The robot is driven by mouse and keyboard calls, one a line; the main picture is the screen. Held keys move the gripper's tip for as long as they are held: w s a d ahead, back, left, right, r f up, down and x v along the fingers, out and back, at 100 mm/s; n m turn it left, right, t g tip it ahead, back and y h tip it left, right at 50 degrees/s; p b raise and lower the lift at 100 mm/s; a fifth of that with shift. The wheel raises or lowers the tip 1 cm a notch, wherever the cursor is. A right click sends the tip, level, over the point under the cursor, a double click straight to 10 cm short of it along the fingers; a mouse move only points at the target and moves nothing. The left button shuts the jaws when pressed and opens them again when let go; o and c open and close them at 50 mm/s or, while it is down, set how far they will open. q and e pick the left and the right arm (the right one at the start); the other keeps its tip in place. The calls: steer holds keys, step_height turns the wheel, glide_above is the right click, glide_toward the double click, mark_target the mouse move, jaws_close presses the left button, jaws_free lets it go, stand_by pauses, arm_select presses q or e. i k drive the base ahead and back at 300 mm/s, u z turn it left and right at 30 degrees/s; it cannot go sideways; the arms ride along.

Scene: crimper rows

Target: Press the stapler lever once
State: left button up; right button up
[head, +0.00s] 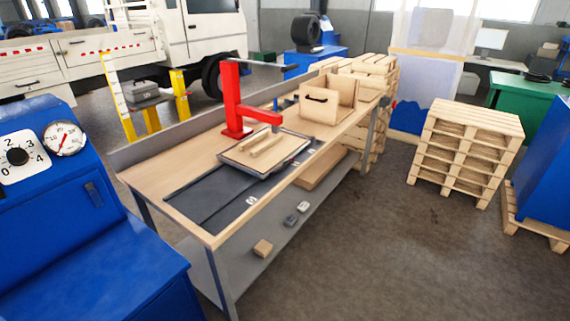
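A red upright stapler-like device (233,98) stands on the wooden workbench (160,174) near its back edge. A light wooden piece (262,153) with raised strips lies on the tray. Whether the red arm touches it, I cannot tell. Neither of my grippers is in view.
A wooden box (318,108) with a dark handle stands further back on the bench. A dark mat (205,197) lies at its front. A blue machine (75,225) with gauges fills the left foreground. Pallets (465,140) are stacked at right.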

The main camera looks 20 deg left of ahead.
mark_target(284, 69)
steer(key=z, duration=0.4)
steer(key=i, duration=1.85)
steer(key=u, duration=0.4)
